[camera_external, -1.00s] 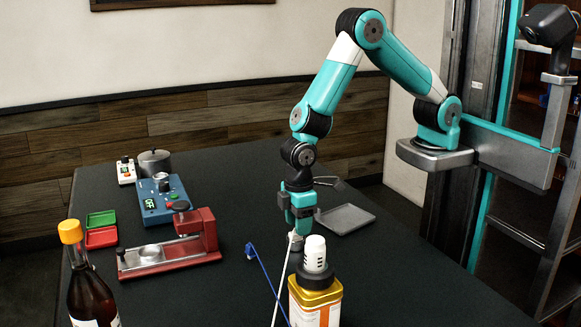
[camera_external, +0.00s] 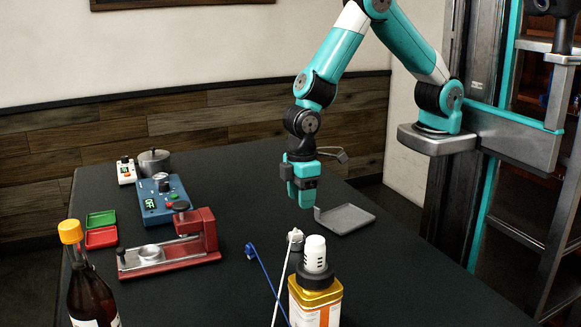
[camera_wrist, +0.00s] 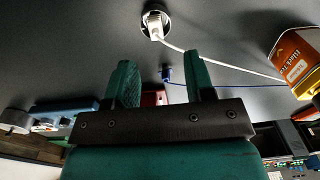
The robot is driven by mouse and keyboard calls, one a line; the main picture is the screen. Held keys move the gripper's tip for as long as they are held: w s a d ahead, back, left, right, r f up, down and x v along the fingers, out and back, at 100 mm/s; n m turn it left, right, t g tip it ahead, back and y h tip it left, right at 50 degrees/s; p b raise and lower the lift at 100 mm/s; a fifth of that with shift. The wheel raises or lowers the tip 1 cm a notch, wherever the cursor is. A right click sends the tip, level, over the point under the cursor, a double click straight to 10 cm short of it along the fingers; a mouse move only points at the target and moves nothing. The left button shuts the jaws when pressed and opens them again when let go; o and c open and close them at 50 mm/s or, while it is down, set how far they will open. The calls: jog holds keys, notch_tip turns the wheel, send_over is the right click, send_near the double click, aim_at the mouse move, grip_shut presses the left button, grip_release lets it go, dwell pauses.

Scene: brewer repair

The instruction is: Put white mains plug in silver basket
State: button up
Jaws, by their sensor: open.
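In the external view the basket is mostly hidden around the plug. My gripper (camera_external: 301,203) is above and behind the plug, clear of it. Its fingers (camera_wrist: 159,68) are spread with nothing between them in the wrist view.
An orange tin (camera_external: 316,304) stands close in front of the plug. A blue plug (camera_external: 250,250) with a blue cable lies to its left. A grey tray (camera_external: 346,218) lies behind right. A red fixture (camera_external: 170,258), blue device (camera_external: 160,203) and bottle (camera_external: 90,290) stand left.

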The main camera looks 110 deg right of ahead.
jog(key=s+a+r+n+y+b, duration=0.2)
jog(key=s+a+r+n+b, duration=0.15)
jog(key=s+a+r, duration=0.6)
jog(key=s+a+r+n+y+b, duration=0.1)
jog(key=s+r, duration=0.1)
jog(key=s, duration=0.6)
jog(key=s+a+r+n+y+b, duration=0.1)
jog(key=s+r+n+b, duration=0.1)
jog(key=s, duration=0.6)
jog(key=shift+s+a+r, duration=0.2)
jog(key=shift+s+r, duration=0.1)
jog(key=shift+r, duration=0.45)
